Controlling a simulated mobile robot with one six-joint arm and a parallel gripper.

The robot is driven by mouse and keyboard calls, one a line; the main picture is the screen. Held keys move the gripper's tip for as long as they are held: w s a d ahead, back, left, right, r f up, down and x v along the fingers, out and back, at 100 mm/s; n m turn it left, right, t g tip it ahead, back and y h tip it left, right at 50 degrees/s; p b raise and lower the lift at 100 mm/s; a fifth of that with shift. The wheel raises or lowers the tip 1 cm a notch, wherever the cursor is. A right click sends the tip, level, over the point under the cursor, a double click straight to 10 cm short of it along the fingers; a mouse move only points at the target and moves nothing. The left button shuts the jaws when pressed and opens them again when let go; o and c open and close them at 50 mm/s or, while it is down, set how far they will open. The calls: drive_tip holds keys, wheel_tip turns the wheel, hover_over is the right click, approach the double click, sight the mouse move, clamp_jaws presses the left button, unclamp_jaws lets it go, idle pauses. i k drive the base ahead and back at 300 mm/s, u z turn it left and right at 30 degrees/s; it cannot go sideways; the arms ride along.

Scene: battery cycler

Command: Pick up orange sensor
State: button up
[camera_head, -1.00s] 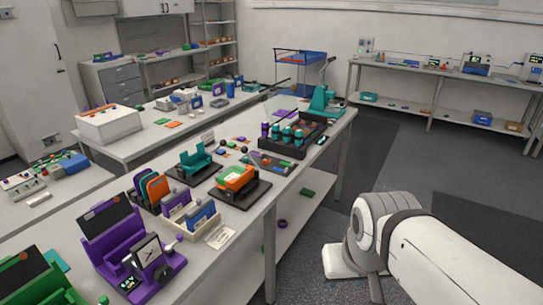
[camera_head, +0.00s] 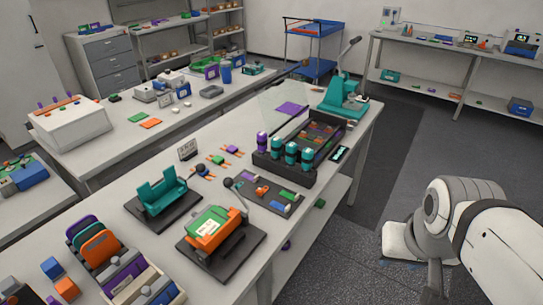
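Several small orange pieces are on the long near table (camera_head: 95,210). Another small orange piece (camera_head: 262,190) lies on a dark flat tray with green pieces. I cannot tell for certain which is the orange sensor. My arm is at the right, over the floor and apart from the table. Its gripper fingers cannot be made out, and nothing on the table is touched by it.
An orange and green device on a dark base (camera_head: 222,237) and a teal cradle (camera_head: 163,192) stand nearby. A black rack (camera_head: 270,163) with teal and purple cylinders and a teal press (camera_head: 343,97) stand farther back. Floor is open right of the table.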

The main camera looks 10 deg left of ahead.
sight(260, 192)
drive_tip(key=u, duration=0.15)
drive_tip(key=i, duration=0.75)
drive_tip(key=u, duration=0.5)
drive_tip(key=k, duration=0.65)
drive_tip(key=u, duration=0.25)
drive_tip(key=i, duration=0.65)
drive_tip(key=z, duration=0.1)
